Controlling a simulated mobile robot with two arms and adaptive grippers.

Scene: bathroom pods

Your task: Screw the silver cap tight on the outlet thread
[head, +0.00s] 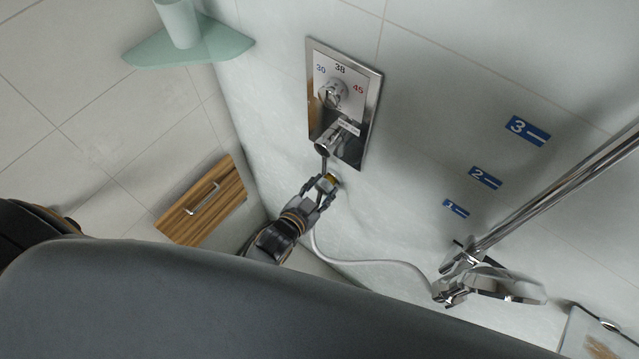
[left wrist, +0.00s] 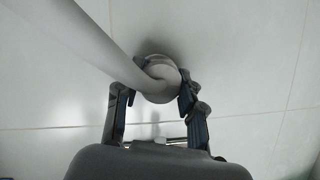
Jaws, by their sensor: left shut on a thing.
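My left gripper (head: 323,187) is shut on the silver cap (head: 326,183), close to the wall below the valve plate. In the left wrist view the cap (left wrist: 158,76) appears as a round collar at the end of the grey hose (left wrist: 95,45), between the fingertips (left wrist: 158,92). The hose (head: 365,262) hangs from the gripper and runs right to the hand shower. A small yellowish part (head: 332,178) shows beside the cap, perhaps the outlet thread. I cannot tell how far the cap sits on the thread. My right gripper is not in view.
The chrome valve plate (head: 357,125) with its knobs is on the wall just above the gripper. A chrome rail (head: 560,190) and hand shower (head: 500,285) are at the right. A wooden drawer front (head: 225,190) and a green shelf (head: 200,48) are at the left.

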